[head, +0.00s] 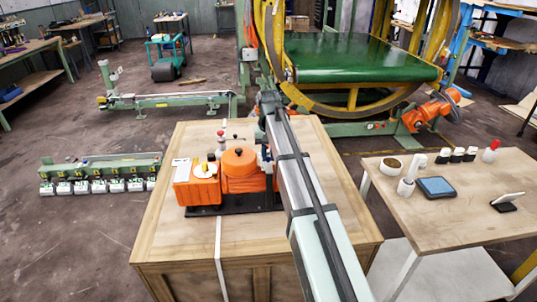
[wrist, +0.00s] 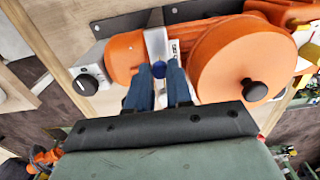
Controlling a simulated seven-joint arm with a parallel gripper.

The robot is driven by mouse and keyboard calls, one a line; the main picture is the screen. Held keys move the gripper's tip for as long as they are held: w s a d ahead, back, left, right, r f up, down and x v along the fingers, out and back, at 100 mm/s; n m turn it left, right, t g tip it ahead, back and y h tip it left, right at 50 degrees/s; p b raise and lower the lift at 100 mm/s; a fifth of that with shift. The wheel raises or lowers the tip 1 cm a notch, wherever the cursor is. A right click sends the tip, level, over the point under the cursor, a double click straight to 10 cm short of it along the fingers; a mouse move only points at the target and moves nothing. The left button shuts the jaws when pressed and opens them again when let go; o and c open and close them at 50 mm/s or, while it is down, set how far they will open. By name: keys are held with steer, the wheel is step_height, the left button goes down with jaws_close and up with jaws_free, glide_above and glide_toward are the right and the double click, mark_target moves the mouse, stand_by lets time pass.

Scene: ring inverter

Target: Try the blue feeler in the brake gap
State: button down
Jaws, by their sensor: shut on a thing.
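My gripper (wrist: 162,84) points at the orange brake unit, with its two blue-grey fingers shut around a small piece with a round blue end (wrist: 159,69). I take this to be the blue feeler; most of it is hidden between the fingers. A pale metal bracket (wrist: 154,42) and a printed label stand just beyond the fingertips. The large orange disc (wrist: 232,60) with a black knob is close to the right; it also shows in the head view (head: 239,162). I cannot tell whether the feeler is inside the gap.
The unit sits on a black baseplate (head: 205,210) on a wooden crate (head: 160,225). Small bottles (head: 222,136) stand behind it. A bench (head: 450,225) at the right holds a tablet and bottles. The crate top is clear at front and left.

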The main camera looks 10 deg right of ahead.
mark_target(268, 158)
stand_by(0.4)
steer(key=shift+r, duration=0.55)
steer(key=c, duration=1.3)
jaws_free()
steer(key=shift+r, duration=0.1)
steer(key=shift+c, duration=0.2)
steer(key=o, duration=0.3)
step_height(268, 158, up, 14)
steer(key=shift+f, duration=0.15)
